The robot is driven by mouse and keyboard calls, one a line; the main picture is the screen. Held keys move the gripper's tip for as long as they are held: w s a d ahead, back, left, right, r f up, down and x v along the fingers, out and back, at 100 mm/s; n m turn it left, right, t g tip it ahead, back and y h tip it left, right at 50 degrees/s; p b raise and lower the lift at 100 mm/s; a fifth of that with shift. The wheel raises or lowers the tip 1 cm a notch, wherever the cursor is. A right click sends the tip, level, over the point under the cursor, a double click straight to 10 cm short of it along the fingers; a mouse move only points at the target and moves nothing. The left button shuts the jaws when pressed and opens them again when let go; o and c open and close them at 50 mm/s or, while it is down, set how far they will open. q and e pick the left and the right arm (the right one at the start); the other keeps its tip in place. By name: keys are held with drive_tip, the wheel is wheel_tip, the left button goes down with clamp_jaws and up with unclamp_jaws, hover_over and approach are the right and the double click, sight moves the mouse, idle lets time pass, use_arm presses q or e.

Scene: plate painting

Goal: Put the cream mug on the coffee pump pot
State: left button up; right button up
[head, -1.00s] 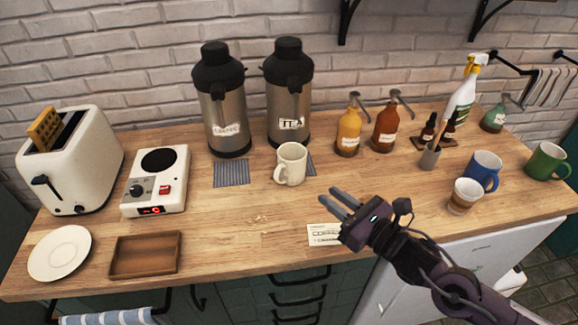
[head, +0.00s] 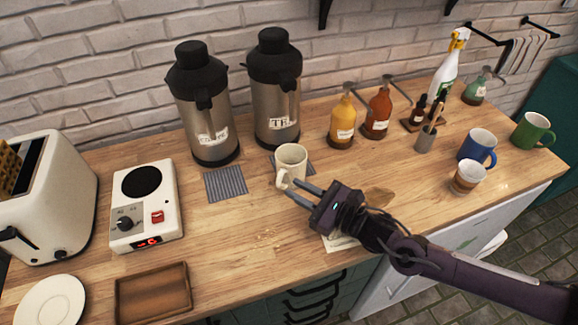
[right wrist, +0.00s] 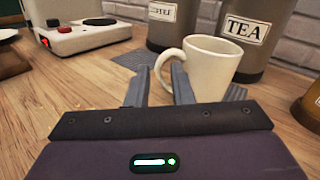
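The cream mug (head: 292,160) stands upright on the counter in front of the tea pump pot (head: 273,90). It also shows in the right wrist view (right wrist: 212,62), its handle pointing left. The coffee pump pot (head: 206,115) is the steel one with a black top on the left; the lower part of it shows in the right wrist view (right wrist: 172,25). My right gripper (head: 298,191) is open and empty just in front of the mug. In the right wrist view its fingertips (right wrist: 158,68) are close to the handle; I cannot tell whether they touch it. My left gripper is not in view.
A striped mat (head: 226,184) lies before the coffee pot, and another shows partly behind the mug. A hot plate (head: 146,205) and toaster (head: 50,195) stand left. Syrup bottles (head: 342,125), a blue mug (head: 477,146) and a green mug (head: 531,131) stand right. The counter's front middle is mostly clear.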

sight(281, 187)
drive_tip(key=shift+f, duration=0.95)
drive_tip(key=p+x, duration=0.1)
drive_tip(key=x, duration=0.1)
drive_tip(key=shift+w+a, duration=0.15)
drive_tip(key=shift+a, duration=0.1)
drive_tip(key=shift+w+a, duration=0.3)
drive_tip(key=shift+a, duration=0.15)
drive_tip(key=p+x, duration=0.1)
drive_tip(key=x, duration=0.3)
drive_tip(key=shift+w+a, duration=0.15)
drive_tip(key=shift+w, duration=0.05)
drive_tip(key=shift+s, duration=0.1)
drive_tip(key=shift+c, duration=0.9)
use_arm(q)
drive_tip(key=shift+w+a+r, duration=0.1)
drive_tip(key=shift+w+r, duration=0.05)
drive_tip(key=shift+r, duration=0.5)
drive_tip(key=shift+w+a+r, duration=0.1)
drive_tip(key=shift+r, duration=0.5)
use_arm(e)
clamp_jaws()
